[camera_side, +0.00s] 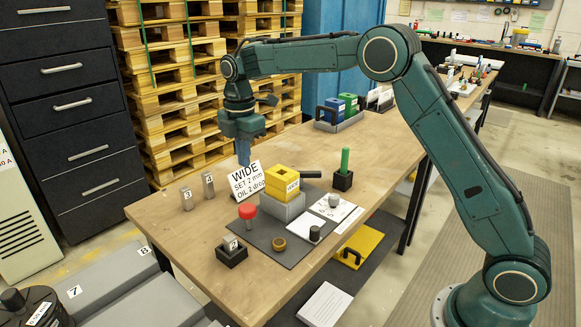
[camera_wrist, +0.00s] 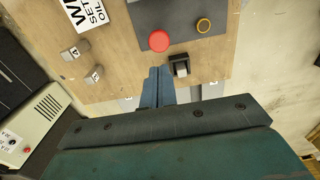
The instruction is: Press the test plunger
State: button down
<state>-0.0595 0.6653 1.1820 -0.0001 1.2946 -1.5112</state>
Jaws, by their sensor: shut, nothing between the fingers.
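A red round cap on a short grey stem (camera_side: 247,211), which looks like the test plunger, stands upright at the left edge of a dark mat (camera_side: 262,238) on the bench. In the wrist view its red top (camera_wrist: 159,41) shows just beyond my fingertips. My gripper (camera_side: 244,164) points down with its fingers together and empty. In the wrist view the shut fingers (camera_wrist: 159,70) reach toward the cap. Nothing hides the cap.
A WIDE sign (camera_side: 246,180) stands close behind the cap. A yellow block (camera_side: 283,180) sits on a grey base to its right. A black holder (camera_side: 231,255), brass ring (camera_side: 279,243) and grey numbered blocks (camera_side: 186,199) are nearby. A green post (camera_side: 344,161) stands farther right.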

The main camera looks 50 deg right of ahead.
aim_at(249, 207)
notch_tip(249, 207, down, 12)
jog(key=shift+f, duration=0.15)
dwell(0.5)
jog(key=shift+f, duration=1.15)
notch_tip(249, 207, up, 15)
dwell(0.4)
jog(key=shift+f, duration=0.15)
dwell(0.4)
